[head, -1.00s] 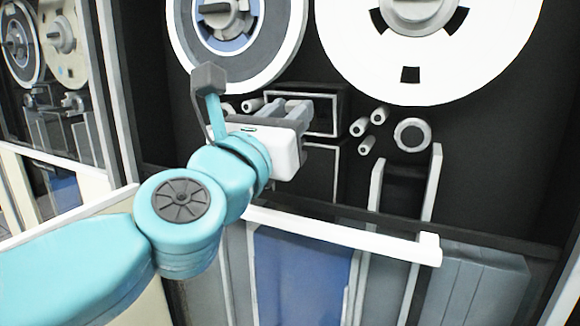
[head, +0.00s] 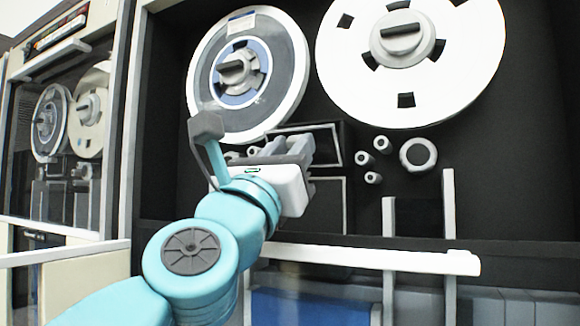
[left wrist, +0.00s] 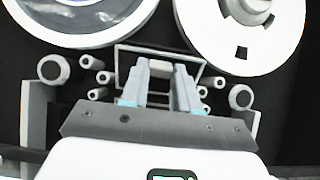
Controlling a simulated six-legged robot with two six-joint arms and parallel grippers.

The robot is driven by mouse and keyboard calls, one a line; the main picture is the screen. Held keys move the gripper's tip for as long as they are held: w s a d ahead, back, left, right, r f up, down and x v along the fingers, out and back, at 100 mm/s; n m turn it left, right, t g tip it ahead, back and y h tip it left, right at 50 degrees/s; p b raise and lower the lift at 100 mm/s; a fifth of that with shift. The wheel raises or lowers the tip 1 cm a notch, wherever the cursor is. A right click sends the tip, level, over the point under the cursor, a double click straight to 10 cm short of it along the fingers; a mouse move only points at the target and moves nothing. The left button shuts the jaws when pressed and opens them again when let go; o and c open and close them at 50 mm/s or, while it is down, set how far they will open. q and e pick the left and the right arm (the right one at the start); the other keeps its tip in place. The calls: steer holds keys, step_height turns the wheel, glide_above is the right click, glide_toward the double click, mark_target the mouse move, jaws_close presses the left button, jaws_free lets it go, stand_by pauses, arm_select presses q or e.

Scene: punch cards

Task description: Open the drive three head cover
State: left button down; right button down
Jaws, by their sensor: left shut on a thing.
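The head cover (head: 327,142) is a dark box with a pale outlined edge, below and between the two reels of the tape drive. In the left wrist view the cover (left wrist: 128,62) lies straight ahead, with a small pale block, seemingly its handle (left wrist: 160,68), in the middle. My left gripper (head: 302,146) reaches it from the lower left. In the left wrist view its fingers (left wrist: 160,85) are on both sides of the block and shut on it. The fingers hide part of the cover in the head view. My right gripper is not in view.
A grey-rimmed reel (head: 285,85) and a white reel (head: 455,70) sit above. Several pale rollers (head: 382,144) stick out to the right. A white rail (head: 375,258) crosses below. Another drive cabinet (head: 75,130) stands at the left.

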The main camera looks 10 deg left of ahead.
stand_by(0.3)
arm_select(q)
steer(key=c, duration=0.8)
jaws_free()
steer(key=shift+c, duration=0.2)
steer(key=shift+s, duration=0.1)
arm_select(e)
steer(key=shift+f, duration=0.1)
arm_select(q)
steer(key=b+v, duration=0.6)
steer(key=v, duration=1)
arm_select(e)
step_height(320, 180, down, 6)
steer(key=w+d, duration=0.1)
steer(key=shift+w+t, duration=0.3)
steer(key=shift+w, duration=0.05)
arm_select(q)
steer(key=shift+f, duration=0.1)
steer(key=shift+c, duration=0.3)
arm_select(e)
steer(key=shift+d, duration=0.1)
